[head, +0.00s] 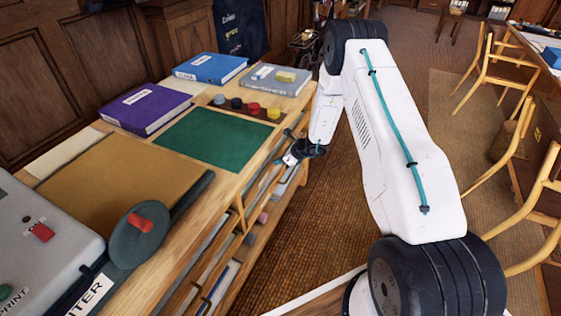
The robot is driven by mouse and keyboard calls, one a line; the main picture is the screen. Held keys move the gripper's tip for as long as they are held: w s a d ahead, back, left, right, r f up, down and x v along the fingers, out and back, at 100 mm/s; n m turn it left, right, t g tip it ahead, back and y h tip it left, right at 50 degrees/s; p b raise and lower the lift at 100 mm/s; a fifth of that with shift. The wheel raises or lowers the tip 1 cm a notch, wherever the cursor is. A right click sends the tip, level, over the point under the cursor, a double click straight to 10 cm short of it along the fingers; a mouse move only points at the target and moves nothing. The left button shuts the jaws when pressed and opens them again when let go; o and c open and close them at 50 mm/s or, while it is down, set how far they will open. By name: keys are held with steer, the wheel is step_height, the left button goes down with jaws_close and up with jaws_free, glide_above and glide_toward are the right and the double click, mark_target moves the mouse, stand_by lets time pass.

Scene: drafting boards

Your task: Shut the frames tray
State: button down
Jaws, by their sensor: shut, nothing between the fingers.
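My gripper (290,158) is shut and empty. It is at the front side of the wooden bench, just past the edge beside the green mat, and points left toward the bench. Below and around it, shallow trays (284,184) show in the bench's open front, partly hidden by my gripper and the bench edge. No label reading "frames" can be made out, so I cannot tell which tray is the frames tray or how far it stands out. I cannot tell whether my gripper touches a tray.
The bench top holds a green mat (213,138), a purple binder (146,110), a blue binder (211,67), a grey binder (273,78), several coloured knobs and a grey machine (40,245) with a round wheel. Chairs (490,70) stand at the right. Brown floor between is clear.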

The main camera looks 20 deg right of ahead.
steer(key=s+d+f+v, duration=0.1)
steer(key=f+v, duration=0.1)
steer(key=v, duration=1.1)
steer(key=shift+s, duration=0.3)
